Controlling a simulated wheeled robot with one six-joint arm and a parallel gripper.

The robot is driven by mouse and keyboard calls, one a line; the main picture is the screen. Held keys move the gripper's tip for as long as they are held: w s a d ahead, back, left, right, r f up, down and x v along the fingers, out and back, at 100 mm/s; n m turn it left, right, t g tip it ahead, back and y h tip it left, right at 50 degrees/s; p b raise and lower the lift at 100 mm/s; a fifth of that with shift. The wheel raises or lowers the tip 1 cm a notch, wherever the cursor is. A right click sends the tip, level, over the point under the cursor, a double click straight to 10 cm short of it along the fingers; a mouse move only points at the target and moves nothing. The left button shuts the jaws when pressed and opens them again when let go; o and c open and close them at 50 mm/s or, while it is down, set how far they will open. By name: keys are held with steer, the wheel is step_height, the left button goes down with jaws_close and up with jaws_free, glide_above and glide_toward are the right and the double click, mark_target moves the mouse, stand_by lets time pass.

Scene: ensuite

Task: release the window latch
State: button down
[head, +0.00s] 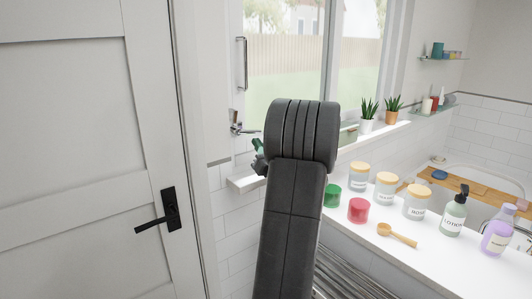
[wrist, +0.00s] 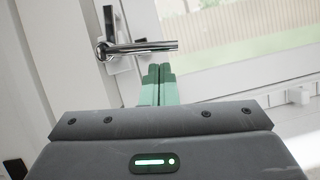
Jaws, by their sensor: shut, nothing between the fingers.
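The window latch (head: 238,128) is a silver lever handle low on the left side of the white window frame, below a vertical grab bar. In the wrist view the latch (wrist: 138,47) lies roughly level, its lever pointing right from a mount on the frame. My gripper (wrist: 160,70) is shut and empty, its green fingertips just below the lever near its free end. I cannot tell whether they touch it. In the head view my gripper (head: 258,152) shows only as a bit of green beside my dark arm, which hides the rest. The window (head: 285,75) looks closed.
A white sill (head: 375,131) under the window holds two potted plants (head: 367,114). A white counter (head: 370,235) at right carries jars, bottles and a wooden scoop (head: 396,234). A white door (head: 85,150) with a black handle stands at left.

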steer(key=shift+w+a+r, duration=0.2)
steer(key=shift+w+a, duration=0.1)
steer(key=shift+w, duration=0.15)
steer(key=n, duration=0.1)
steer(key=r+n+g+y+b, duration=0.1)
steer(key=r+n+y+b, duration=0.1)
steer(key=n, duration=0.1)
steer(key=shift+w+d+r, duration=0.15)
steer(key=shift+w+d, duration=0.1)
steer(key=shift+d, duration=0.1)
